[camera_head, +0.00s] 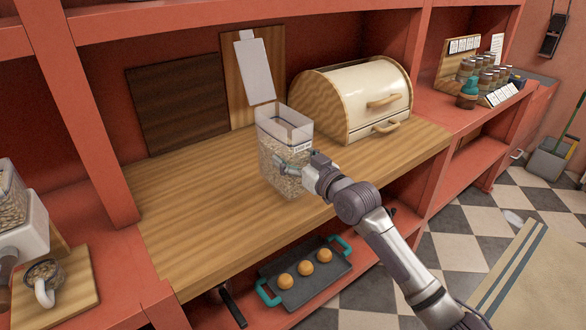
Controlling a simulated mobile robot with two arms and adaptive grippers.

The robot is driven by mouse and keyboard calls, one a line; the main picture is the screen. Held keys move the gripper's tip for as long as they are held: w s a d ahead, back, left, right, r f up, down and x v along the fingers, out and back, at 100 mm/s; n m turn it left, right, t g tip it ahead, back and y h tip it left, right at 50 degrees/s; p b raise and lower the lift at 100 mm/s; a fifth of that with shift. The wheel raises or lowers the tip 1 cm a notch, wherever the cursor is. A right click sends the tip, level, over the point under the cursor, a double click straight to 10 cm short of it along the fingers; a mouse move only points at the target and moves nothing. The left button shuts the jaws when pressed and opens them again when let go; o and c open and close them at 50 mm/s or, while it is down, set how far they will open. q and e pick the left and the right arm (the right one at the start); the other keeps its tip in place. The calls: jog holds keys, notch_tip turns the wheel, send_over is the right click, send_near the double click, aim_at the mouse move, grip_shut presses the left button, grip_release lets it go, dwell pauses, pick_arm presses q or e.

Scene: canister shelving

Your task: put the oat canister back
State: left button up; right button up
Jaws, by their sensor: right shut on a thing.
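The oat canister (268,155) is a clear box filled with pale oats, with a label near its upper edge. It is upright at the front of the wooden counter, and its white flip lid (255,70) stands open. My right gripper (290,170) is shut on the oat canister at its front right side. Whether the canister's base touches the counter is hard to tell. My left gripper is not in view.
A cream bread box (360,97) stands right of the canister. Two cutting boards (180,101) lean on the back wall. The wooden counter (195,215) is clear to the left. A tray (317,283) with three round buns sits on the shelf below. Spice jars (485,75) stand farther right.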

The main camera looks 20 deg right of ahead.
notch_tip(320, 180, down, 3)
jog(key=shift+r, duration=0.1)
jog(key=shift+f, duration=0.45)
jog(key=o, duration=1.4)
jog(key=shift+f, duration=0.3)
jog(key=o, duration=0.4)
jog(key=shift+c, duration=0.2)
